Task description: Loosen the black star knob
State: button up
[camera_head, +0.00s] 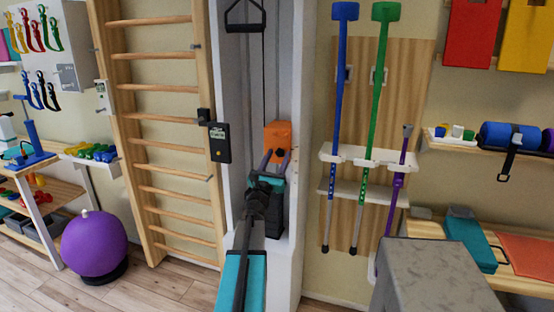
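My arm rises from the bottom centre in front of the white column of the pulley machine (298,90). My gripper (277,156) is at its far end, seen from behind, with two purplish fingers standing apart. The gripper looks open, with nothing visible between the fingers. An orange block (278,130) shows on the column just beyond and above the fingertips. I cannot make out a black star knob for certain; my gripper and arm cover part of the column there. Whether the fingers touch the orange block cannot be told.
Wooden wall bars (165,142) stand left, with a dark labelled box (219,143) near the column. A rack of blue and green crutches (376,90) hangs right. A purple ball (94,246) sits on the floor at left. A grey block (435,272) fills the lower right.

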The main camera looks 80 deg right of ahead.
jog(key=c, duration=1)
jog(key=shift+a+f, duration=0.1)
jog(key=shift+a, duration=0.1)
jog(key=shift+o, duration=0.3)
jog(key=shift+d+b, duration=0.15)
jog(key=shift+b, duration=0.35)
